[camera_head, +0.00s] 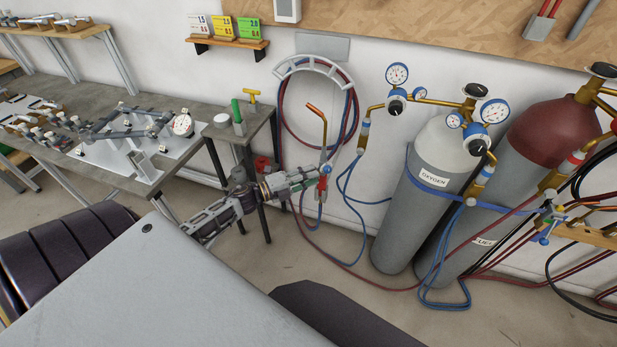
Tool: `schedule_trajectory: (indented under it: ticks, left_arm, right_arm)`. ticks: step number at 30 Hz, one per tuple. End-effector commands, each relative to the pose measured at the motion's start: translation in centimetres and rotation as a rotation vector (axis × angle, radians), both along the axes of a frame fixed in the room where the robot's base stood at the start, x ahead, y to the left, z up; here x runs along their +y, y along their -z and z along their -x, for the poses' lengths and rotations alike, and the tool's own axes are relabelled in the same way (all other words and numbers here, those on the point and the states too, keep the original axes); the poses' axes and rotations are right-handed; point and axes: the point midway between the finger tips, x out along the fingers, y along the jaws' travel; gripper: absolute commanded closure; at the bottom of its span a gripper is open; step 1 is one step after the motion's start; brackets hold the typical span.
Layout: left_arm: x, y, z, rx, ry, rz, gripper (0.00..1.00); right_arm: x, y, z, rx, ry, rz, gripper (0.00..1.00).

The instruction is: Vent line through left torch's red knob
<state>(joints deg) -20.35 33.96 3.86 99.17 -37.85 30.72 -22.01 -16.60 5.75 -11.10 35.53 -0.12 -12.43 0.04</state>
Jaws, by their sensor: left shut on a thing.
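The left torch (323,138) stands upright by the wall, its copper tip bent to the upper left. My left gripper (317,178) reaches in from the left and is shut at the red knob; the fingers partly hide the contact. My right gripper is not in view.
A grey oxygen cylinder (398,222) and a red-topped fuel cylinder (545,138) with gauges stand to the right. Red and blue hoses (352,262) loop to the floor. A small side table (252,122) and a workbench (70,107) with a jig are left.

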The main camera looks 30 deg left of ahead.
Motion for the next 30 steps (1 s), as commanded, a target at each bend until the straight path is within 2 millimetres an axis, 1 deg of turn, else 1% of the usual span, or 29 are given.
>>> schedule_trajectory:
  ticks: [9, 10, 15, 24, 30]
  left_arm:
    - [0.0, 0.06, 0.02, 0.0, 0.0, -0.001, 1.0]
    - [0.0, 0.07, 0.02, 0.0, 0.0, -0.001, 0.77]
    - [0.0, 0.06, 0.02, 0.001, 0.0, -0.001, 0.55]
    - [0.01, 0.03, 0.02, 0.001, 0.0, -0.001, 0.55]
    - [0.16, 0.06, 0.3, 0.001, 0.0, -0.001, 0.55]
  right_arm:
    - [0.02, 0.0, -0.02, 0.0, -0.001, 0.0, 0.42]
    - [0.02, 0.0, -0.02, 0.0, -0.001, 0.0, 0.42]
    - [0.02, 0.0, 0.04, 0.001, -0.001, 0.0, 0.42]
    - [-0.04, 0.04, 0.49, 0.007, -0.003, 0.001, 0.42]
    - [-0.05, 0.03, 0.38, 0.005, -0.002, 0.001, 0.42]
